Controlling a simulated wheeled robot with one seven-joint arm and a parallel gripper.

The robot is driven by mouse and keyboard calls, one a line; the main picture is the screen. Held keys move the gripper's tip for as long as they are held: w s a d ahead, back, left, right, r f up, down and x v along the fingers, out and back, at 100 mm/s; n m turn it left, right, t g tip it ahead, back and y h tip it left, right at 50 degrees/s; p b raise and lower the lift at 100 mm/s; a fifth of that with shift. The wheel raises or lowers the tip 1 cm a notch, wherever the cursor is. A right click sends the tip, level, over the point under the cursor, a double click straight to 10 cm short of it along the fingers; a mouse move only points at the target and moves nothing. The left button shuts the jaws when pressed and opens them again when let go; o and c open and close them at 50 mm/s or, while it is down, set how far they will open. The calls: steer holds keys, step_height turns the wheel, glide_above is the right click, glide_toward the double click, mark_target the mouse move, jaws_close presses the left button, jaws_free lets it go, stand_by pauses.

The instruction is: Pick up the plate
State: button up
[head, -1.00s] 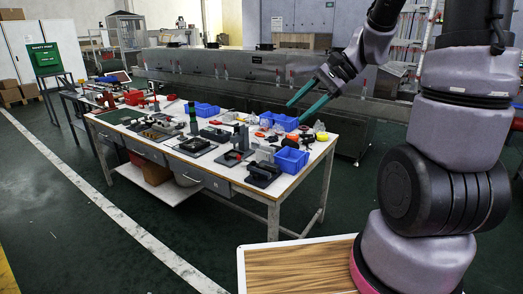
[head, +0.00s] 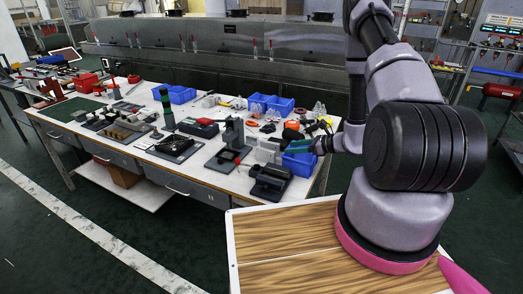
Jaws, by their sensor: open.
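My gripper (head: 297,146) has teal fingers and reaches in from the right over the right end of the white workbench (head: 205,180). Its fingers point left, just above or beside a small blue bin (head: 299,163). The jaws are open, and I see nothing held between them. I cannot make out for certain which item is the plate. A pale upright piece (head: 268,150) stands just left of the fingers, beside a grey stand (head: 233,135). The gripper and arm hide part of the bench's right end.
Blue bins stand at the back of the bench, on the left (head: 176,94) and on the right (head: 270,104). A dark clamp block (head: 270,181) sits at the front right edge. A black tray (head: 174,146) and a red-and-black case (head: 198,127) lie mid-bench. A long metal dryer (head: 230,50) stands behind.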

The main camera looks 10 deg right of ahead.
mark_target(267, 150)
steer(key=shift+w+d+f, duration=0.1)
steer(key=shift+w+f, duration=0.1)
steer(key=shift+f, duration=0.25)
steer(key=x, duration=0.5)
steer(key=shift+w+f, duration=0.15)
steer(key=shift+x, duration=2.75)
jaws_close()
